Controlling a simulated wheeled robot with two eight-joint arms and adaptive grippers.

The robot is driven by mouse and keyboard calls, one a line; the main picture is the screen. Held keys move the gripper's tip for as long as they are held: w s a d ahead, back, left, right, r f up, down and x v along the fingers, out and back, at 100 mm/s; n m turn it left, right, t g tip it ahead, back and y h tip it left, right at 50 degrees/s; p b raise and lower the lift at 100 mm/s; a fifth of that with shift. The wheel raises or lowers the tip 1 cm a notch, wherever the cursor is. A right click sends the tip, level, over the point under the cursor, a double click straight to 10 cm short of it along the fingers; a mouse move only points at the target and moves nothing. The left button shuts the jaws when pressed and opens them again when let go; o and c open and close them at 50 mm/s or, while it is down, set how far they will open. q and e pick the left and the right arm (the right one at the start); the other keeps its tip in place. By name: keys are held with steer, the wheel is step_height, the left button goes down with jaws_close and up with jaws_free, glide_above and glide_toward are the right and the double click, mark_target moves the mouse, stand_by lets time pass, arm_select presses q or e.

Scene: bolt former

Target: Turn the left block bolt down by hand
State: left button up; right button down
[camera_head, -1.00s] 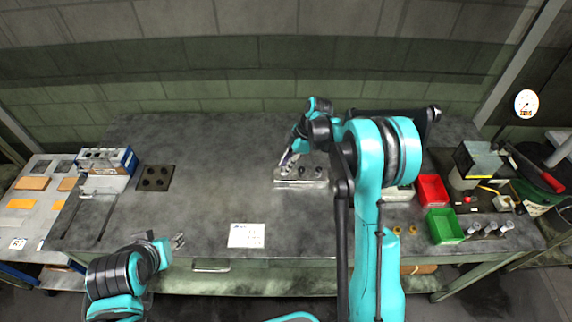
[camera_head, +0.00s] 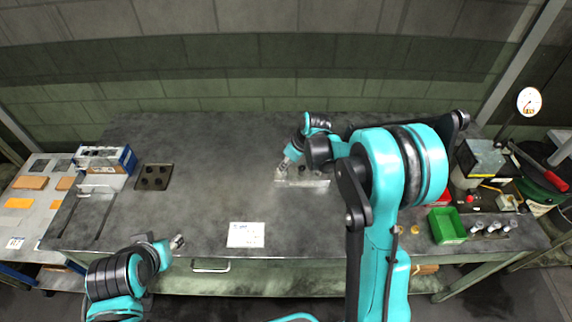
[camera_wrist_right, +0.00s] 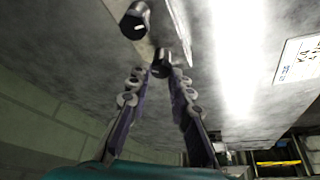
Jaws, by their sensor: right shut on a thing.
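A metal block (camera_head: 318,183) lies on the middle of the bench, with black-headed bolts on it. My right gripper (camera_head: 285,168) is at the block's left end in the head view, pointing down at it. In the right wrist view its two fingers (camera_wrist_right: 160,72) are closed around a black bolt head (camera_wrist_right: 162,62), the left block bolt. Another black bolt head (camera_wrist_right: 133,22) stands beyond it, clear of the fingers. The thread under the held head is hidden. My left gripper (camera_head: 177,242) is at the bench's front edge, away from the block; its fingers are too small to read.
A white label sheet (camera_head: 246,235) lies in front of the block. A dark plate with holes (camera_head: 154,177) and a blue-white box (camera_head: 105,160) are at left. A green bin (camera_head: 446,225) and a partly hidden red bin (camera_head: 438,199) are at right.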

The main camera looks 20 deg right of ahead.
steer(key=m+h, duration=0.1)
steer(key=m, duration=0.1)
steer(key=m+t+h, duration=0.1)
steer(key=m, duration=0.2)
steer(key=shift+a+b, duration=0.15)
steer(key=shift+b, duration=0.15)
steer(key=m+h, duration=0.1)
steer(key=m, duration=0.2)
steer(key=m+h, duration=0.1)
steer(key=m, duration=0.2)
steer(key=shift+a+m, duration=0.2)
steer(key=shift+m, duration=0.2)
steer(key=m+h, duration=0.1)
steer(key=m, duration=0.1)
steer(key=m+g+h, duration=0.1)
steer(key=m, duration=0.2)
steer(key=shift+w+a+g+b, duration=0.1)
steer(key=shift+g+b, duration=0.2)
steer(key=shift+b, duration=0.1)
steer(key=m, duration=0.2)
steer(key=m+g+h, duration=0.1)
steer(key=m, duration=0.2)
steer(key=shift+w+m+g, duration=0.1)
steer(key=shift+m+g, duration=0.2)
steer(key=c, duration=1.4)
jaws_free()
steer(key=shift+o, duration=0.2)
